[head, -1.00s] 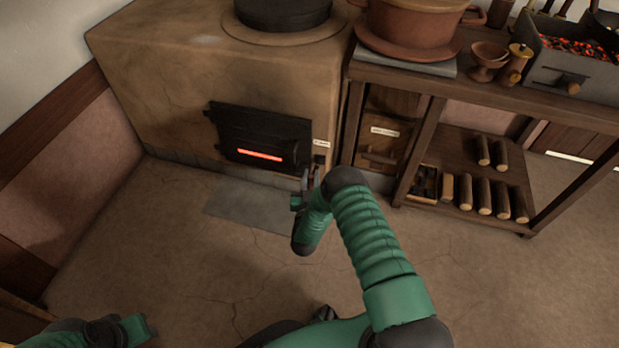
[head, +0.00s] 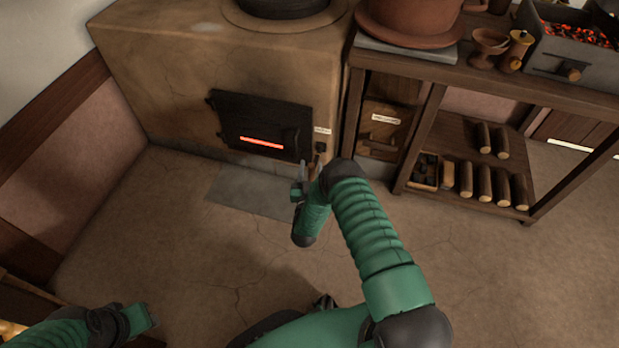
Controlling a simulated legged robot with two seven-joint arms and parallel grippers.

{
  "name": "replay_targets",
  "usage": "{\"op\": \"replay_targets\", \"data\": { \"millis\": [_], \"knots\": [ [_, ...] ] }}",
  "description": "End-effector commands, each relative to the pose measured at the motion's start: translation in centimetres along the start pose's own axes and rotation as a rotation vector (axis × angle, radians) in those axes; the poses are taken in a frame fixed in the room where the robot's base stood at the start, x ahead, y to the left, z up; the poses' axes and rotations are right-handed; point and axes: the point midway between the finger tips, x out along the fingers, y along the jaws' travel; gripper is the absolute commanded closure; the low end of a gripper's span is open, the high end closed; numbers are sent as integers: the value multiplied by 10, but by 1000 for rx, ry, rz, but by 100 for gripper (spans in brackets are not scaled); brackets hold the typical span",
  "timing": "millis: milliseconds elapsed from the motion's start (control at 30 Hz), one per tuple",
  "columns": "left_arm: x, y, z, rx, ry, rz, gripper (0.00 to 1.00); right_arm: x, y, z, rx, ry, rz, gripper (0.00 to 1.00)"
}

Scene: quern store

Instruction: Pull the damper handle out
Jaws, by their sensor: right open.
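The damper handle (head: 320,147) is a small dark knob low on the right side of the clay stove's front, just under a small pale label (head: 322,130). My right gripper (head: 310,164) is in front of and just below it, with its two grey fingers open and pointing up towards the stove. I see nothing between the fingers. Whether a finger touches the handle I cannot tell. My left gripper (head: 142,318) is low at the left, far from the stove, and its fingers are not clear.
The black stove door (head: 260,125) with a glowing slot is left of the handle. A wooden shelf table (head: 490,88) stands to the right, with several logs (head: 485,182) below and a brazier (head: 570,60) on top. A grey floor slab (head: 250,190) lies before the stove.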

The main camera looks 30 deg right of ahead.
Motion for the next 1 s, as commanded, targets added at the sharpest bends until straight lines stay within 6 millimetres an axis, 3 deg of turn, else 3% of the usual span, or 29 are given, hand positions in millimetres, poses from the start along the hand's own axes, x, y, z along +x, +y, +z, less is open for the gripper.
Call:
{"op": "replay_targets", "data": {
  "millis": [167,400,600,733,1000],
  "knots": [
    [-24,0,-6,0,0,0,64,-35,-1,-6,-2,-6,-4,57],
    [-57,0,-14,0,0,0,64,-107,-1,-5,-3,-7,-4,57],
    [-78,0,-18,0,0,0,64,-152,-2,-4,-2,-5,-6,57],
    [-82,0,-19,0,0,0,64,-164,-1,-1,-2,-3,-3,57],
    [-81,0,-19,0,0,0,64,-166,0,2,-1,-2,-1,57]
  ]
}}
